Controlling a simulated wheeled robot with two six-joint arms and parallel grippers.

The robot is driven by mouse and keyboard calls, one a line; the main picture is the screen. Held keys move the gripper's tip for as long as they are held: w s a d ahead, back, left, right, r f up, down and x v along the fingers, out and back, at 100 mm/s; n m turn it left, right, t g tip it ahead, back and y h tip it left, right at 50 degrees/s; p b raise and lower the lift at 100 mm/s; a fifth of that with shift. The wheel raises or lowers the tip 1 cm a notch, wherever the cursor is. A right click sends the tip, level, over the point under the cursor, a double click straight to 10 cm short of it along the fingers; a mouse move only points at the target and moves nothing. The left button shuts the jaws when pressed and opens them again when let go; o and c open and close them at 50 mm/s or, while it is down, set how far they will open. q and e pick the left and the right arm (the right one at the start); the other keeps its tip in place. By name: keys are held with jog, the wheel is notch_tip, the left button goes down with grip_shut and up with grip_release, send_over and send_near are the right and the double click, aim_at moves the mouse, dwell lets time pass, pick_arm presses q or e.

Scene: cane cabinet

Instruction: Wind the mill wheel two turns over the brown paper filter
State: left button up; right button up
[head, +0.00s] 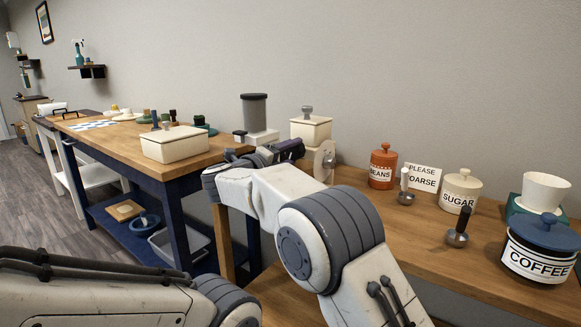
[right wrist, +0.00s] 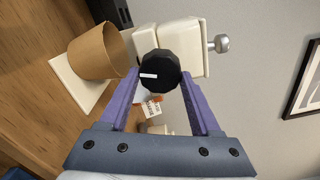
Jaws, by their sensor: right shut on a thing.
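The cream mill (head: 310,130) stands at the back of the wooden counter with a grey knob on top. My right gripper (head: 290,150) is in front of the mill. In the right wrist view its purple fingers (right wrist: 159,75) are shut on a black faceted knob (right wrist: 161,68) in front of the cream mill body (right wrist: 182,45). My left gripper is out of view.
An orange BEANS jar (head: 382,168), a PLEASE COARSE card (head: 423,177), a SUGAR jar (head: 460,190), a blue-lidded COFFEE jar (head: 540,250) and a white dripper (head: 543,192) stand right. A blue-legged table (head: 110,140) is left.

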jog(key=shift+d+f+m+b, duration=0.1)
jog(key=shift+f+m+b, duration=0.1)
jog(key=shift+m+b, duration=1.75)
jog(key=o, duration=1.4)
jog(key=shift+c, duration=0.2)
jog(key=shift+r, duration=0.1)
jog(key=shift+s+a, duration=0.3)
jog(key=p+v, duration=0.1)
jog(key=v, duration=0.8)
jog(key=shift+s+a, duration=0.15)
jog(key=shift+s, duration=0.15)
